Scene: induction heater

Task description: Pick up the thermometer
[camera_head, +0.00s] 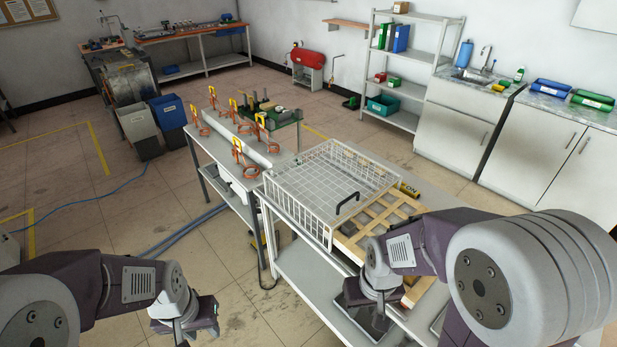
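I cannot make out a thermometer for certain in the head view. My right gripper (368,312) points down over the front part of the near table (312,272), beside a wooden slatted tray (385,217). Its wrist and arm cover part of that table, and its fingers are too unclear to tell their opening. My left gripper (188,325) hangs at the lower left over the floor, apart from the tables. Its fingers are also unclear.
Orange coils (243,157) stand on the adjoining bench. A sink counter (462,108) and shelves (409,85) line the back. Floor at left is open.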

